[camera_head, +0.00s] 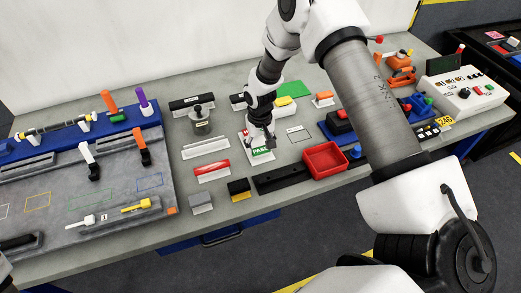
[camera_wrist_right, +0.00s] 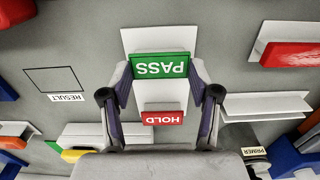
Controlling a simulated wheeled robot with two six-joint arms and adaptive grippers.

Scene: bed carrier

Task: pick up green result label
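The green result label (camera_wrist_right: 160,66), reading PASS, stands on a white holder plate (camera_wrist_right: 145,40) in the right wrist view. It also shows in the head view (camera_head: 262,152), just below my right gripper (camera_head: 262,138). In the wrist view, the two fingers of the right gripper (camera_wrist_right: 160,80) are apart, one at each end of the green label. I cannot tell whether they touch it. A red HOLD label (camera_wrist_right: 163,118) stands on the same plate, between the fingers and nearer the palm. My left gripper is not in view.
An outlined RESULT square (camera_wrist_right: 52,80) lies bare on the bench, also in the head view (camera_head: 298,133). A red tray (camera_head: 325,160), a red block on a white holder (camera_head: 211,172) and a black rail (camera_head: 285,178) are close by. A grey board (camera_head: 70,185) fills the left.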

